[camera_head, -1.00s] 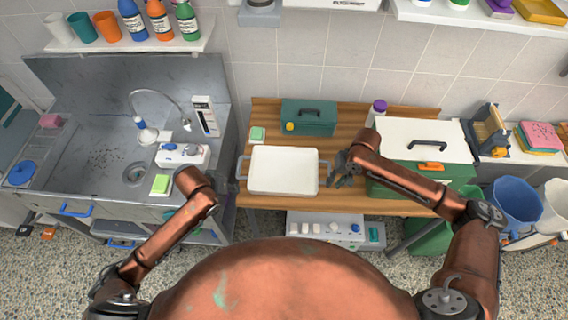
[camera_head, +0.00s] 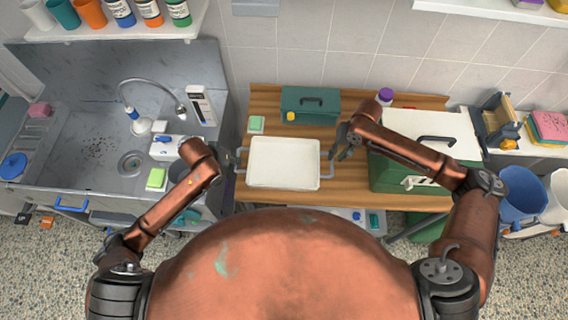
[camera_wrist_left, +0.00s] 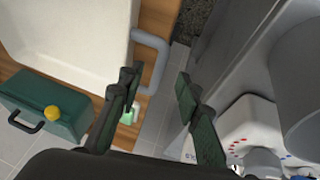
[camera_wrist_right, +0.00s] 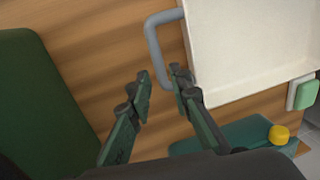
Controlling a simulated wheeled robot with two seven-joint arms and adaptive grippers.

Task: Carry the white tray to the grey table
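The white tray (camera_head: 284,163) lies flat on the wooden table (camera_head: 345,194) and has a grey bar handle at each end. My right gripper (camera_head: 343,152) is open beside the tray's right handle (camera_head: 327,164). In the right wrist view that handle (camera_wrist_right: 153,48) lies just ahead of and between the spread fingertips (camera_wrist_right: 161,76). My left gripper (camera_head: 234,162) is at the tray's left handle, partly hidden by my arm in the head view. In the left wrist view its fingertips (camera_wrist_left: 158,83) are spread, with the handle (camera_wrist_left: 162,52) between them.
A large green box with a white lid (camera_head: 425,133) stands close to my right arm. A steel sink unit (camera_head: 75,185) is at the left.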

